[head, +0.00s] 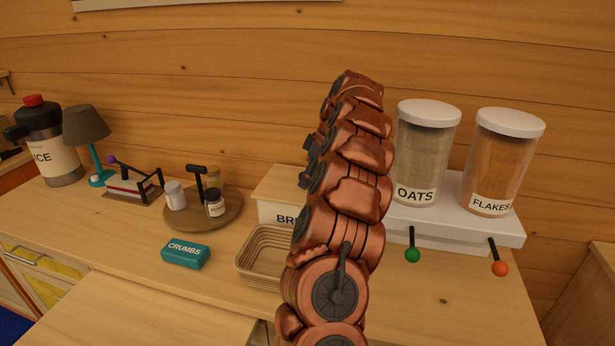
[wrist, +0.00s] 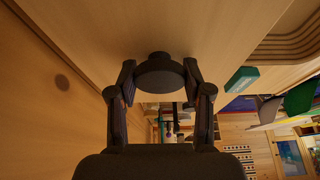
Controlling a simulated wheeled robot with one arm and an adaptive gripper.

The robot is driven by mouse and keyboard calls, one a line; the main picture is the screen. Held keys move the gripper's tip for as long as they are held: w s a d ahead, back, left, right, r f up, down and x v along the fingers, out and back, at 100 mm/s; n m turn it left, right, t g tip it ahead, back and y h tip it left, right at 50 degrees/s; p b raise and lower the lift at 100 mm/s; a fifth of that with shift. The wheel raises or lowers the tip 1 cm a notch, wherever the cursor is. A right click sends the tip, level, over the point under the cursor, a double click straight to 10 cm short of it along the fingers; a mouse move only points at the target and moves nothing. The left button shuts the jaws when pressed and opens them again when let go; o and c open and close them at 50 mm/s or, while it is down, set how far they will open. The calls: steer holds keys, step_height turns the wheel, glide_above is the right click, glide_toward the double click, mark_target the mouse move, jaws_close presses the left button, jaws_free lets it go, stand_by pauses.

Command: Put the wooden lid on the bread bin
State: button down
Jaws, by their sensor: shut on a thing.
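The bread bin (head: 275,213) is a pale box lettered "BRE", partly hidden behind my copper arm in the head view. A light wooden top (head: 283,182), apparently the lid, lies over the bin; I cannot tell whether it is fully seated. In the wrist view my gripper (wrist: 160,76) is shut on a dark round knob. The knob stands against a broad pale wooden surface, apparently the lid (wrist: 165,25). My gripper is hidden behind the arm in the head view.
A ribbed basket (head: 248,252) stands in front of the bin, with a teal CRUMBS box (head: 186,254) to its left. A round tray (head: 228,215) with jars is left of the bin. OATS (head: 425,150) and FLAKES (head: 502,160) canisters stand on a white stand at right.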

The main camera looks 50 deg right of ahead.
steer(key=shift+c, duration=2)
jaws_free()
steer(key=v, duration=1.1)
steer(key=shift+r, duration=0.3)
steer(key=shift+s+r, duration=0.2)
